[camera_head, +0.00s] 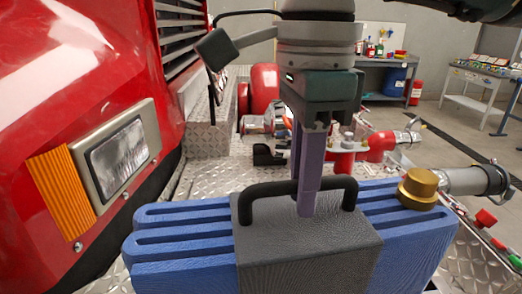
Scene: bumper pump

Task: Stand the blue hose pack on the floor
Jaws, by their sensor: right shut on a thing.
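The blue hose pack (175,250) fills the lower middle of the head view, its ribbed blue sides parted by a dark grey band (300,247) with a black handle (250,190). A brass cap and a metal coupling show at its right end. My right gripper (308,205) comes down from above, its purple fingers shut at the handle. The pack looks level; its underside is out of the picture, so I cannot tell what is beneath it. My left gripper is not in view.
A red fire truck front (60,90) with a headlight stands close at the left. Diamond-plate bumper decking (210,180) with red pump fittings (345,155) lies behind the pack. Grey floor (440,135) is open at the right, before a workbench (385,75) and a cart (475,85).

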